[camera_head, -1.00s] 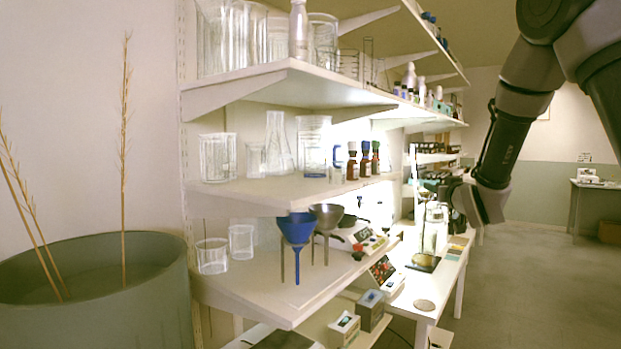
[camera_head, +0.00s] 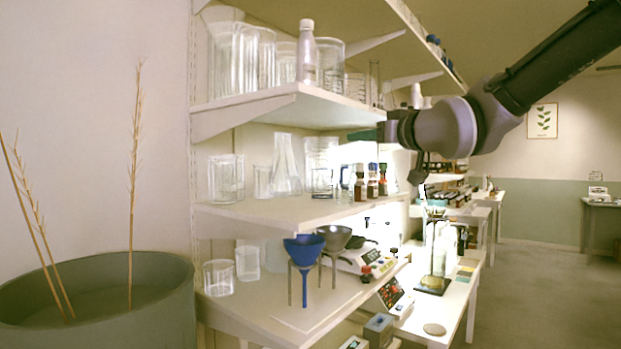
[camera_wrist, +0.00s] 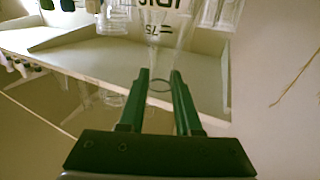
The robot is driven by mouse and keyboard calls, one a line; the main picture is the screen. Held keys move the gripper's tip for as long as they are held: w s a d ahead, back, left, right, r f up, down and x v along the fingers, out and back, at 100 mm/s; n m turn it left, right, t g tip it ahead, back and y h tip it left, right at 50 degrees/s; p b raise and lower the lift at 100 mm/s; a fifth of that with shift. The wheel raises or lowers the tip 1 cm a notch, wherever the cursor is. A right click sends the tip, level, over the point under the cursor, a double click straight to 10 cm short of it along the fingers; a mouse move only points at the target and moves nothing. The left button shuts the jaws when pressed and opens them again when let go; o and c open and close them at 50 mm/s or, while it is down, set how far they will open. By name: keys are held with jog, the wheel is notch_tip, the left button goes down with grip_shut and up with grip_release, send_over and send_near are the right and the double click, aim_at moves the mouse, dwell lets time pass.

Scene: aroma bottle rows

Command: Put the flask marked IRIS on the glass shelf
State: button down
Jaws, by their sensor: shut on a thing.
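My gripper (camera_wrist: 158,85) has its two green fingers close together on the neck of a clear conical flask (camera_wrist: 168,38). Dark lettering and a "75" show upside down on its glass; the lettering is cut by the top edge and looks like IRIS. In the head view my gripper (camera_head: 367,135) points left, level with the space above the middle shelf's front right part. The held flask is hard to make out there against the bright light. The middle shelf (camera_head: 250,210) bears clear glassware: beakers and a conical flask (camera_head: 286,168).
Small brown bottles (camera_head: 372,182) stand at the middle shelf's right. The top shelf (camera_head: 240,112) holds tall glass vessels and a bottle (camera_head: 306,55). Blue (camera_head: 304,250) and grey funnels stand on the lower shelf. A large green planter (camera_head: 120,300) is at front left.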

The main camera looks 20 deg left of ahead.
jog(key=w+a, duration=0.3)
jog(key=a, duration=0.4)
jog(key=w+a, duration=0.3)
jog(key=a, duration=0.4)
notch_tip(320, 180, down, 7)
jog(key=shift+s, duration=0.1)
jog(key=shift+f, duration=0.2)
jog(key=c, duration=0.6)
grip_release()
